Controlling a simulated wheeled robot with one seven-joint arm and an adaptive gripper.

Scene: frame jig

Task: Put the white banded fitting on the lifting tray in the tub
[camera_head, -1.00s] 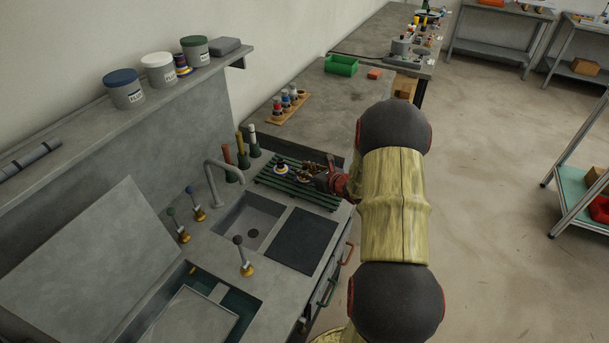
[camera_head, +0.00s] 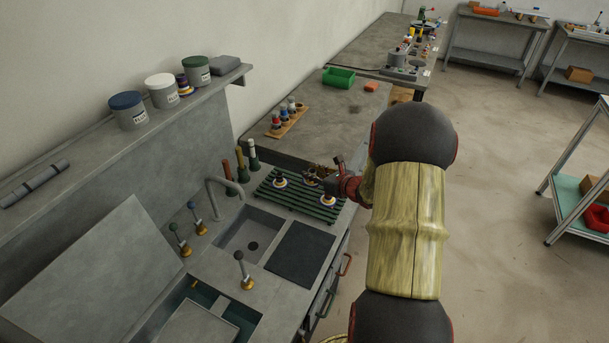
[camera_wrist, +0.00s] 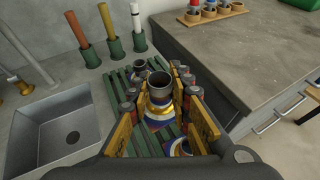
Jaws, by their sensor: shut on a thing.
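My gripper (camera_head: 322,179) is over the green slatted rack (camera_head: 300,205) beside the sink. In the wrist view my gripper (camera_wrist: 160,115) is shut on a banded fitting (camera_wrist: 159,86) with a grey cup top and gold, white and blue bands below. I cannot tell if it is clear of the slats. Another banded fitting (camera_wrist: 181,147) stands close in front, and one (camera_wrist: 140,67) stands behind. In the head view they show on the rack at left (camera_head: 280,181) and front (camera_head: 328,201). The tub (camera_head: 246,318) is at the lower left, with a flat grey tray (camera_head: 199,326) in it.
A raised lid (camera_head: 95,265) stands beside the tub. A sink (camera_head: 250,235) with a curved tap (camera_head: 212,190), a dark mat (camera_head: 300,253) and upright levers (camera_head: 241,270) lie between rack and tub. Handled tools (camera_head: 240,165) stand in holders behind the rack.

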